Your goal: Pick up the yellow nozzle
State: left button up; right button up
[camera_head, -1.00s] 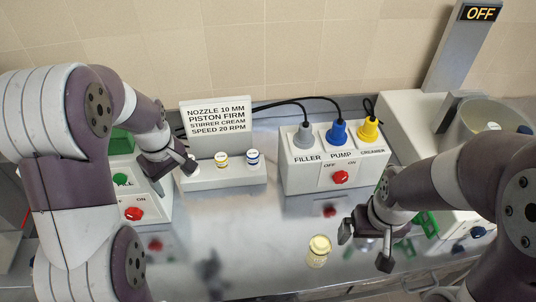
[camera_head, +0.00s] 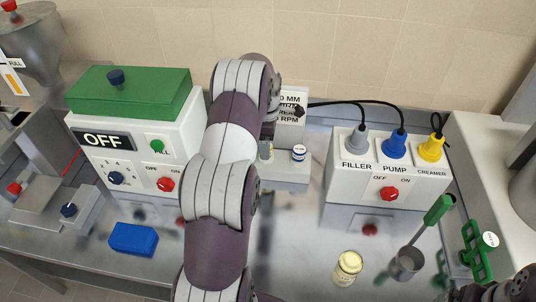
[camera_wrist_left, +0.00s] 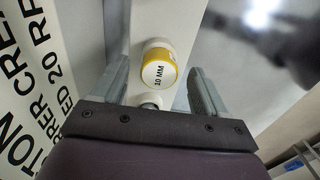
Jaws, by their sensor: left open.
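The yellow nozzle (camera_wrist_left: 158,66) is a small white piece with a yellow band and a "10 MM" label in the left wrist view. In the head view the nozzle (camera_head: 266,152) stands on a white rack (camera_head: 285,175), partly hidden by my left arm. My left gripper (camera_wrist_left: 160,70) is open, with one finger on each side of the nozzle; I cannot tell whether either touches it. My right gripper is out of view; only part of my right arm shows at the bottom right.
A blue-banded nozzle (camera_head: 299,153) stands to the right on the same rack. The sign (camera_head: 292,103) is just behind. The plug box (camera_head: 388,180) is further right. A cream jar (camera_head: 348,267), a ladle (camera_head: 408,260) and a blue block (camera_head: 133,239) sit on the metal bench.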

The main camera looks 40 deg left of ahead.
pick_arm(q)
jog(key=shift+a+f, duration=0.15)
jog(key=shift+f, duration=0.95)
jog(key=c, duration=1.1)
jog(key=shift+r, duration=0.1)
jog(key=shift+c, duration=0.2)
